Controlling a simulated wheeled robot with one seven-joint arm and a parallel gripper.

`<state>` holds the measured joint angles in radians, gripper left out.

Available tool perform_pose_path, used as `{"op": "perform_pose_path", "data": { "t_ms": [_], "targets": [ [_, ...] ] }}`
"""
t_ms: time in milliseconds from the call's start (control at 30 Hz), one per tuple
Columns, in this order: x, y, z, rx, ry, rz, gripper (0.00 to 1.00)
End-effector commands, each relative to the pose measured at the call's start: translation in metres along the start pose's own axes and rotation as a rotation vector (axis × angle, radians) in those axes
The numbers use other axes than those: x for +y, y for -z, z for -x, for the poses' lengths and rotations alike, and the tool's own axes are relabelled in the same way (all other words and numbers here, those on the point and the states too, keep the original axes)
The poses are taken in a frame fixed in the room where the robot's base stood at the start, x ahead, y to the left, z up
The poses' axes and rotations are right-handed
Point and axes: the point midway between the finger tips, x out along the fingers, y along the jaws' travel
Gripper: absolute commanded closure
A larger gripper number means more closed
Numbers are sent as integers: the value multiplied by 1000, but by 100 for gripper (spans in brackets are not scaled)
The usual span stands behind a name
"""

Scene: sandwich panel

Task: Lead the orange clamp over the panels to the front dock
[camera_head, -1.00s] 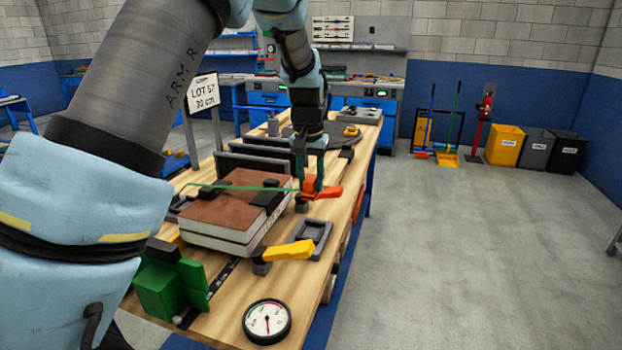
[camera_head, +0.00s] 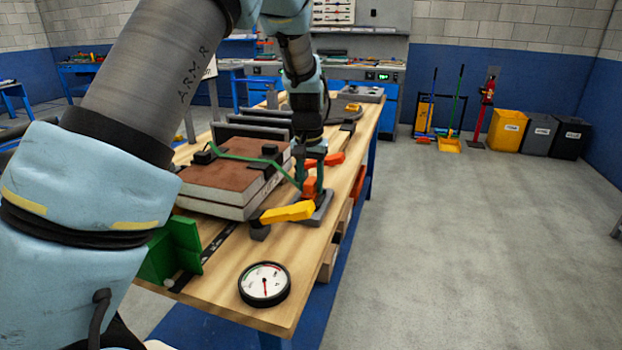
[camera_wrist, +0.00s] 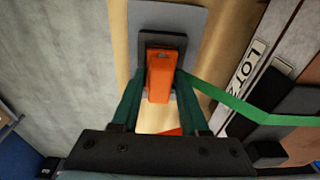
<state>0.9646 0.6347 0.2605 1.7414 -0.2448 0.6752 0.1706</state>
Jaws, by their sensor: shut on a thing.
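My gripper (camera_head: 311,180) is shut on the orange clamp (camera_head: 309,188), low over the front of the bench. In the wrist view the clamp (camera_wrist: 160,75) sits between the two green fingers. Below it is the front dock (camera_head: 321,212), a grey plate with a dark raised frame (camera_wrist: 183,42). I cannot tell whether the clamp touches the dock. A green strap (camera_head: 240,157) runs from beside the gripper up and across the brown-topped panels (camera_head: 225,178). The wrist view shows it leaving by the right finger (camera_wrist: 240,107).
A yellow-handled clamp (camera_head: 288,212) stands just left of the dock. A red-orange handle (camera_head: 334,159) lies behind my gripper. A green block (camera_head: 172,248) and a dial gauge (camera_head: 264,284) are nearer. Dark upright plates (camera_head: 250,131) stand behind the panels.

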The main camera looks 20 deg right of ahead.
Motion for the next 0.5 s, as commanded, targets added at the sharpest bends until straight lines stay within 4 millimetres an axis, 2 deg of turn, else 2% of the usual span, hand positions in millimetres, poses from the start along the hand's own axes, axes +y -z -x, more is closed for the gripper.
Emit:
{"op": "perform_pose_path", "data": {
  "t_ms": [100,367,400,500],
  "targets": [
    [0,-1,-7,0,0,0,100],
    [0,-1,-7,1,0,0,100],
    [0,-1,-7,1,0,0,55],
    [0,-1,-7,1,0,0,44]
  ]
}}
